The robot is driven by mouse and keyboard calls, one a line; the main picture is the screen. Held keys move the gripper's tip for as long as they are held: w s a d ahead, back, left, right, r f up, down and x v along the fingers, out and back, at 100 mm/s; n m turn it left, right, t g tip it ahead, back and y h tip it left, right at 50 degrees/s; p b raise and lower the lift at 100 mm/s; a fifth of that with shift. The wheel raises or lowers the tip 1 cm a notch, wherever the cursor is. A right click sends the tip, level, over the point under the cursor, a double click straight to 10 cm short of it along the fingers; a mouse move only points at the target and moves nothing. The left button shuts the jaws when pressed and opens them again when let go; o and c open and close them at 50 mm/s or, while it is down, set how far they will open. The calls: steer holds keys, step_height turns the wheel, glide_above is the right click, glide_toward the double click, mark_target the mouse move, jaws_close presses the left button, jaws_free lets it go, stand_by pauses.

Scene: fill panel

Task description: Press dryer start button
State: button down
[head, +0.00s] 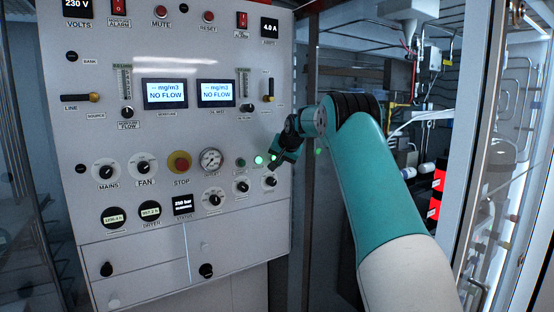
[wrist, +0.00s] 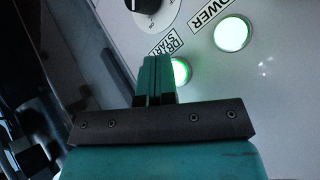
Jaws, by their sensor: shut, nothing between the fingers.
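The dryer start button is a round, green-lit button (wrist: 181,72) in the wrist view, beside a label that reads "START" with its first letters partly visible. My gripper (wrist: 158,62) has its two teal fingers shut together, with nothing between them. The fingers cover the left part of the button; I cannot tell whether they touch it. In the head view my gripper (head: 276,163) is close to the panel at the row of green lights. I cannot tell in that view which light is the dryer start.
A lit button labelled POWER (wrist: 232,35) is right of the start button, and a knob (wrist: 155,12) is above. The white panel (head: 140,210) carries several knobs, a red stop button (head: 180,163) and a gauge (head: 211,160). A glass-doored frame (head: 478,120) stands at right.

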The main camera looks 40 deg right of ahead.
steer(key=shift+s, duration=0.1)
stand_by(0.3)
steer(key=shift+s+a+b, duration=0.2)
steer(key=shift+s+b, duration=0.6)
steer(key=shift+b, duration=0.15)
steer(key=s+b, duration=0.2)
steer(key=s+a+b, duration=0.1)
steer(key=s+b, duration=0.1)
steer(key=s, duration=0.1)
steer(key=shift+a, duration=0.1)
steer(key=shift+w, duration=0.1)
stand_by(0.4)
